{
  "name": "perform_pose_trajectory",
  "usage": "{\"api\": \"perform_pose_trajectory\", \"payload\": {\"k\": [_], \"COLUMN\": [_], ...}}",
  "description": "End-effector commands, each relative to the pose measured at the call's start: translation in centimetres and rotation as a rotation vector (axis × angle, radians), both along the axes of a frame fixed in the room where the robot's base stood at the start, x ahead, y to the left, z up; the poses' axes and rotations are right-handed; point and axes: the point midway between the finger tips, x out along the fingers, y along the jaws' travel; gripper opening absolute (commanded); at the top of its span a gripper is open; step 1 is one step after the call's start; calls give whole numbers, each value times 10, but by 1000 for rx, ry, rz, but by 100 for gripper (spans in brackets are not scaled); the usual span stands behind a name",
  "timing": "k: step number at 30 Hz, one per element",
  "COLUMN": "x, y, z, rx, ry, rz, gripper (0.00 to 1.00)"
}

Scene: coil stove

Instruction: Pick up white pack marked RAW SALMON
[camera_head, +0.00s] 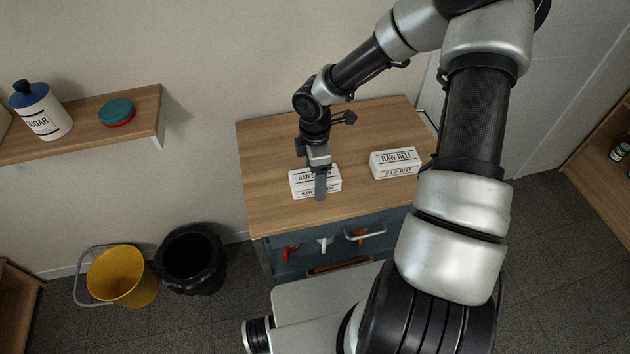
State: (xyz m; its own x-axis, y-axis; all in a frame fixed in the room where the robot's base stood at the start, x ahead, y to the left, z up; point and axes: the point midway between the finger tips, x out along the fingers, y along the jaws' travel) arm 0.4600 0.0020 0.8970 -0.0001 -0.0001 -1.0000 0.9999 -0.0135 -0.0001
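The white pack (300,182) whose label reads RAW S and is then partly covered lies on the left part of the wooden table top. My gripper (320,182) is right at this pack, reaching down over it from above. One dark finger shows across the pack's front side and hides the middle of its label. The other finger is hidden, so I cannot tell how far apart the fingers are or whether they press on the pack. The pack appears to rest flat on the table.
A similar white pack marked RAW BEEF (396,162) lies to the right on the table top (270,150). A wall shelf (140,110) at left holds a sugar jar (40,110) and a round tin (117,112). A yellow bucket (122,277) and black bin (190,262) stand on the floor.

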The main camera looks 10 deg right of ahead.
Motion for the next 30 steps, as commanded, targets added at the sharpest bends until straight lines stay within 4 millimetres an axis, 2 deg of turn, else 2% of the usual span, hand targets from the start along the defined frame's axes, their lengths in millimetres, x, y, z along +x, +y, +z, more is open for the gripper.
{"api": "perform_pose_trajectory", "payload": {"k": [8,15,18,25,30], "x": [0,0,1,1,2], "y": [0,0,0,0,-1], "z": [-3,-3,-3,0,24], "rx": [0,0,0,-1,-3], "ry": [-1,-1,-2,-3,-6], "rz": [-1,-1,-1,-1,-2], "gripper": [72,31,19,19,18]}}
